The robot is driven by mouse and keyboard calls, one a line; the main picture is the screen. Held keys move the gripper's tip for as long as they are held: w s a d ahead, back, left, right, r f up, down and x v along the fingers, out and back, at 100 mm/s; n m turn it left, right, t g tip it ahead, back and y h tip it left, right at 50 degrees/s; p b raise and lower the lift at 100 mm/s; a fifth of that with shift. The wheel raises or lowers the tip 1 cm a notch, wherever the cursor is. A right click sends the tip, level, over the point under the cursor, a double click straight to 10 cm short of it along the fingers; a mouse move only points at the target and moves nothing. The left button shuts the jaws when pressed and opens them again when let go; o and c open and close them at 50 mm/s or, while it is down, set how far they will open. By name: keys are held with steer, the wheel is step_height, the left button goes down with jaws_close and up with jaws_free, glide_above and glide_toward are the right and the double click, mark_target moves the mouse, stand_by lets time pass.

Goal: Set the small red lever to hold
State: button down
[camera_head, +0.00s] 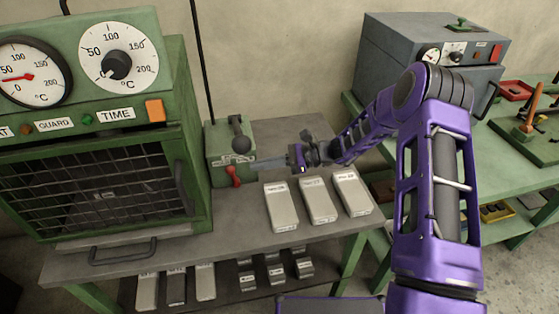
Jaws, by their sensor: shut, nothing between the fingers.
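A small red lever (233,175) is on the front of a small green machine (220,147) on the grey bench. Its red knob sits low on the machine's front, near the bench top. No hold marking is legible there. A dark lever with a round knob (238,121) stands on top of the same machine. My gripper (256,165) is shut and empty, its fingers pointing left, with the tips just right of the red lever. I cannot tell whether they touch it.
Several pale boxes (318,199) stand on the grey bench (230,222) in front of my gripper. A green oven (110,150) with dials stands at the left. A grey cabinet (385,50) and green table (495,150) are at the right. Bare bench lies before the machine.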

mark_target(230, 168)
steer(key=shift+x, duration=2)
steer(key=shift+s+a+r+h+p, duration=0.15)
steer(key=shift+a+r+h+p, duration=0.25)
steer(key=shift+a+h+p, duration=0.3)
steer(key=shift+s+a+f, duration=0.1)
steer(key=shift+s+a, duration=0.1)
steer(key=shift+a, duration=0.55)
